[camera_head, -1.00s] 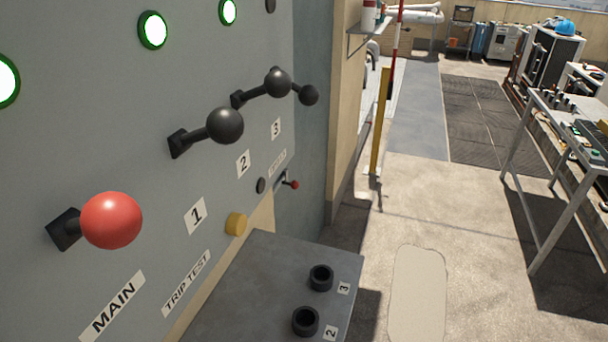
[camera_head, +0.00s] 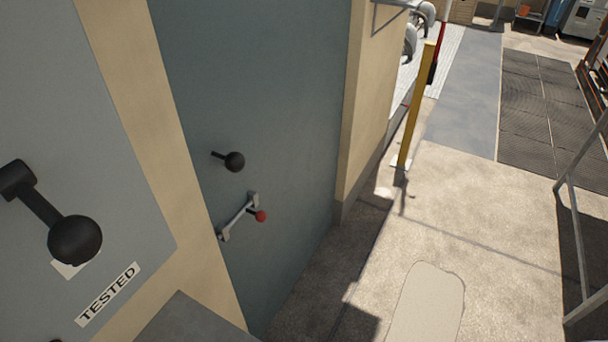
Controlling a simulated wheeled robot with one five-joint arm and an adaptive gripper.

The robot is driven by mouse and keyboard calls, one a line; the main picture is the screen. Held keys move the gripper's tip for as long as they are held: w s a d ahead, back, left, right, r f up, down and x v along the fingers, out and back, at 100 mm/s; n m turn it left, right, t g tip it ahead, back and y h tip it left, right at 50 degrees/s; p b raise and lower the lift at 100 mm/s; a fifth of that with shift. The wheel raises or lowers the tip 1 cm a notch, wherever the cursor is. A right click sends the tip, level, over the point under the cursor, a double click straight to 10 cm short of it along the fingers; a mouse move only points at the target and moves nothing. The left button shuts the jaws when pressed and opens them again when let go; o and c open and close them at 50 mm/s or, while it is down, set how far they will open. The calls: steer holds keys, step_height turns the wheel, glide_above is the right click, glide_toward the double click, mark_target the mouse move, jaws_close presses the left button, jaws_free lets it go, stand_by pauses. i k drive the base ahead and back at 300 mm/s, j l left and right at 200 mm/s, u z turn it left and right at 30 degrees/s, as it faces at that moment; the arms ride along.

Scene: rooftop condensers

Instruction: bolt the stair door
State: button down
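The stair door (camera_head: 270,90) is the blue-grey door set between beige wall faces, left of the middle of the head view. Below the knob is a metal bolt (camera_head: 236,218) with a small red ball handle (camera_head: 260,216). The bolt lies slanted in the picture near the door's left edge. I cannot tell whether it is drawn or shot. My gripper is not in view.
A grey panel (camera_head: 90,120) with a black ball lever (camera_head: 75,239) and a "TESTED" label (camera_head: 108,295) stands close on the left. A grey box top (camera_head: 190,322) juts out below. A yellow post (camera_head: 415,105) stands beyond the door. Concrete floor (camera_head: 490,220) is open on the right.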

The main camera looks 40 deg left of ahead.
mark_target(260, 215)
steer(key=i, duration=1.7)
steer(key=i+j+z, duration=0.1)
steer(key=i, duration=1.65)
steer(key=z, duration=5.6)
